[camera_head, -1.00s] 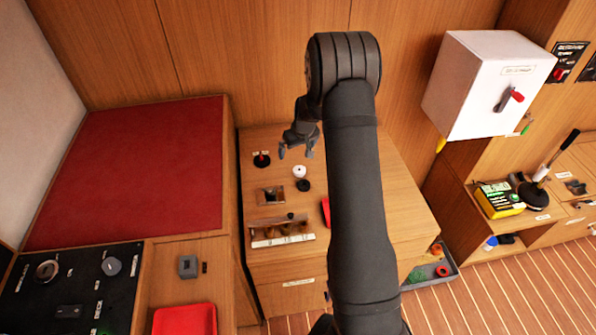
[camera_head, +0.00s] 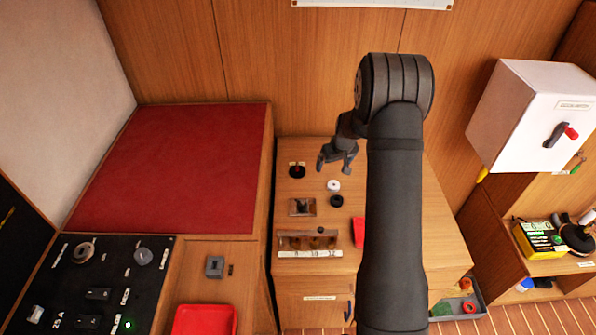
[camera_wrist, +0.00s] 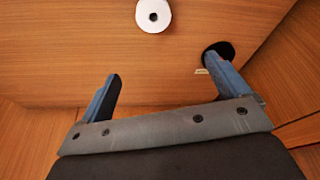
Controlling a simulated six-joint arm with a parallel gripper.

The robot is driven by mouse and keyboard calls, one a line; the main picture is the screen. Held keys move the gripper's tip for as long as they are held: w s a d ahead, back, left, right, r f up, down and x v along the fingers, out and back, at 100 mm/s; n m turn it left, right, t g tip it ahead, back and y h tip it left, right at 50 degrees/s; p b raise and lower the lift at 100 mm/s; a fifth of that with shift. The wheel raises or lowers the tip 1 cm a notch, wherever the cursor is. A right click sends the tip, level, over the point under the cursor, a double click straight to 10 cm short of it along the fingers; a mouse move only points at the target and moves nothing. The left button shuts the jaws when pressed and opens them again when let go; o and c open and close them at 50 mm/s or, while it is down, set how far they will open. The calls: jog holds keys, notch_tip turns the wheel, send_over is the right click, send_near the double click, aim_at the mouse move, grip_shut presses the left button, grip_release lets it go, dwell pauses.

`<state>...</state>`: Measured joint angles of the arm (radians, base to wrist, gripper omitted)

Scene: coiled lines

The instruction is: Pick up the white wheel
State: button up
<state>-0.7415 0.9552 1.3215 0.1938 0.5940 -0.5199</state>
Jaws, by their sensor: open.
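In the wrist view the white wheel (camera_wrist: 153,15) shows as a round disc with a dark centre hole, at the top edge. My gripper (camera_head: 337,166) is above the counter, a little behind the white wheel in the head view. In the wrist view its two blue-grey fingers (camera_wrist: 162,82) are spread wide with nothing between them. The white wheel is beyond the fingertips, apart from them.
A black round base with a red part (camera_head: 297,171) stands left of my gripper; its dark disc (camera_wrist: 218,50) is close to the right finger in the wrist view. A square fixture (camera_head: 302,207), a slotted wooden rack (camera_head: 308,242) and a red object (camera_head: 359,231) are nearer the counter's front.

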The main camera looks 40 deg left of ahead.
jog(key=c, duration=0.5)
jog(key=shift+c, duration=0.2)
notch_tip(320, 180, up, 9)
jog(key=g+h, duration=0.1)
jog(key=h, duration=0.2)
send_over(334, 182)
jog(key=f, duration=1.1)
jog(key=shift+s+d, duration=0.15)
jog(key=shift+s, duration=0.2)
jog(key=shift+s+d+f, duration=0.1)
jog(key=shift+f, duration=1.3)
jog(key=shift+s+d+f, duration=0.1)
jog(key=shift+f, duration=1.3)
